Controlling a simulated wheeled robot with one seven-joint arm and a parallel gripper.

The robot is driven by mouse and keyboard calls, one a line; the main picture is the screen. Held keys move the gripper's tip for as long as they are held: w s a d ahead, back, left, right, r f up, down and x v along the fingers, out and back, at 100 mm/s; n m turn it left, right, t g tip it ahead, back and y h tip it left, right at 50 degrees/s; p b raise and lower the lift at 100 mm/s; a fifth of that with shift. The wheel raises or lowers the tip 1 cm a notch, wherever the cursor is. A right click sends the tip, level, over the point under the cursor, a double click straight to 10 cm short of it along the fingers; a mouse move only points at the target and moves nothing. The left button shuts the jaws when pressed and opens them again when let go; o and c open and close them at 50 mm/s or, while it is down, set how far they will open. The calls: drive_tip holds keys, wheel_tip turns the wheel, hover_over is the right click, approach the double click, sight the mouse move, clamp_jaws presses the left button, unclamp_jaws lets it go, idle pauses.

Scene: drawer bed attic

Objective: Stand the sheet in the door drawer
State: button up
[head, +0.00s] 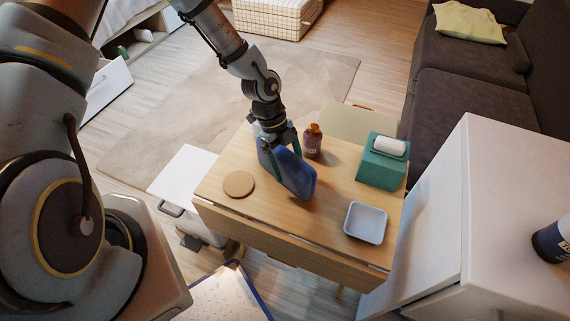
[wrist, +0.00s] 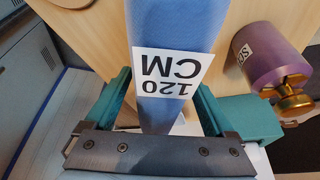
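The sheet is a blue, rounded folded bundle (head: 299,177) standing on edge, a little slanted, at the middle of the wooden table. In the wrist view it shows as a blue slab (wrist: 177,22) with a white label reading "120 CM" (wrist: 168,75). My gripper (head: 281,153) reaches down over its far left end. In the wrist view the teal fingers of my gripper (wrist: 163,92) lie against both sides of it. A white open drawer (head: 110,88) shows at the far left; I cannot tell whether it is the door drawer.
On the wooden table (head: 225,207) are a round cork mat (head: 239,184), a brown-purple bottle (head: 313,141) close behind the sheet, a teal tissue box (head: 382,164) and a pale blue tray (head: 365,223). A white handled unit (head: 187,181) stands left. A white cabinet (head: 500,210) stands right.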

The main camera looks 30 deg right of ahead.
clamp_jaws()
idle(0.5)
